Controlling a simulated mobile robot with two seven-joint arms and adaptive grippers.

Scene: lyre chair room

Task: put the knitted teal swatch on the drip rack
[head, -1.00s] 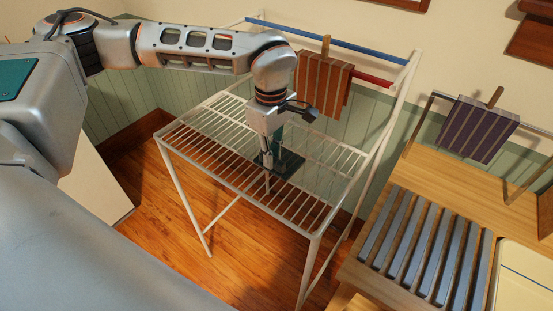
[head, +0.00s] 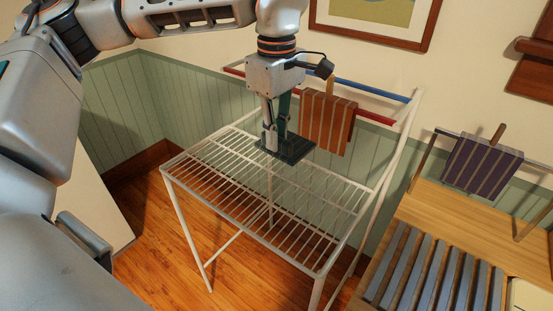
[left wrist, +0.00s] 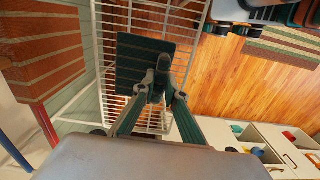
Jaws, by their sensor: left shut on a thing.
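The knitted teal swatch (head: 290,148) is a dark teal, flat square with an upright grip piece. My left gripper (head: 276,128) is shut on that grip piece and holds the swatch nearly level over the back part of the white wire rack (head: 235,192), which looks like the drip rack. The swatch appears raised above the wires, but the exact gap is hard to tell. In the left wrist view the swatch (left wrist: 140,55) lies in front of the rack's bars, beyond the fingertips (left wrist: 158,92). My right gripper is not in view.
A striped orange-brown swatch (head: 328,122) hangs behind the held swatch, by the red rail (head: 376,118) and blue rail (head: 372,89). At right, a dark purple striped swatch (head: 482,167) hangs above a wooden bench (head: 455,215) with a slatted tray (head: 430,270). The rack's wire top is otherwise bare.

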